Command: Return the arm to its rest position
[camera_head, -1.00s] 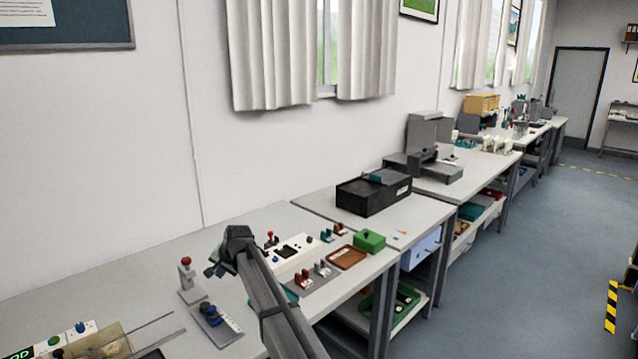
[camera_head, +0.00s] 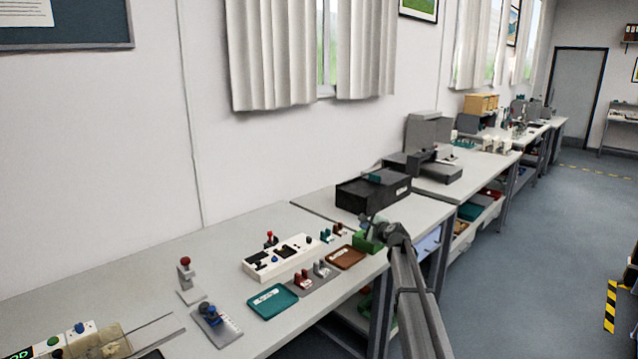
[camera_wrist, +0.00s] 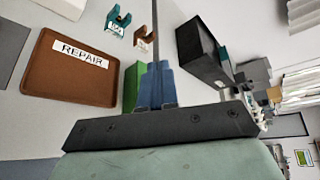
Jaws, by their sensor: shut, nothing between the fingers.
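My gripper (camera_head: 368,226) is over the right end of the near bench, by the green box (camera_head: 362,245). My arm reaches it from the lower right. In the wrist view its blue fingers (camera_wrist: 156,84) are together with nothing between them. The green box also shows there (camera_wrist: 132,84), partly hidden behind the fingers. I cannot tell the gap between gripper and box.
A brown tray (camera_head: 346,257) labelled REPAIR lies left of the gripper, with a teal tray (camera_head: 272,301) further left. A white panel (camera_head: 280,258) and small coloured pieces stand nearby. A black box (camera_head: 372,192) sits behind. The floor on the right is open.

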